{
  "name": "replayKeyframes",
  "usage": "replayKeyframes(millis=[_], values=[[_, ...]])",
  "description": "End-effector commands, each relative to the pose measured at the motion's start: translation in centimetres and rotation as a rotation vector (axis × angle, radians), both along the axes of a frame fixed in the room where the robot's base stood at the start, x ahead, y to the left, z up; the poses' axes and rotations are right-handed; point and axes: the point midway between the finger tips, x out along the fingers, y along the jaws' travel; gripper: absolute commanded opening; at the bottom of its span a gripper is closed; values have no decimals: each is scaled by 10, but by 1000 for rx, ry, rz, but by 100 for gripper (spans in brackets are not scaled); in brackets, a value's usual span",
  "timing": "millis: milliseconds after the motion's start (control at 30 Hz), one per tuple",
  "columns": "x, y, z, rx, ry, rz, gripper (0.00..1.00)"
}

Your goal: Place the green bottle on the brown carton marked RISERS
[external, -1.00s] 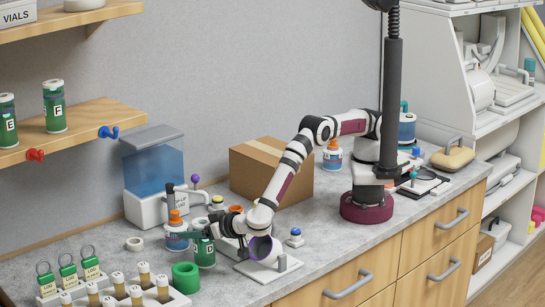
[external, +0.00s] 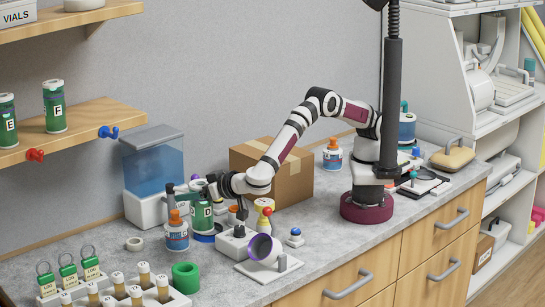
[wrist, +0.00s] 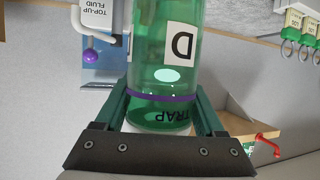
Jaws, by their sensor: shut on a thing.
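The green bottle (external: 202,217), labelled D, is upright in my gripper (external: 206,190) above the left part of the counter. In the wrist view the bottle (wrist: 163,75) fills the space between both green fingers, with its label upside down; my gripper (wrist: 163,108) is shut on it. A large brown carton (external: 303,182) with a tape strip stands against the wall, right of the bottle and behind my arm, which covers part of it. No RISERS marking can be read on it.
A blue tank (external: 152,172) stands behind. Bare counter lies at the front right.

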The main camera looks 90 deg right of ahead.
Motion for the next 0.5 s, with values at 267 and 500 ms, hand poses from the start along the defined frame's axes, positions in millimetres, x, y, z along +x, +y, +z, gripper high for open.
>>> replayKeyframes(millis=[267, 500], values=[[0, 0, 113, 9, -7, -1, 0], [0, 0, 177, 6, -5, 0, 0]])
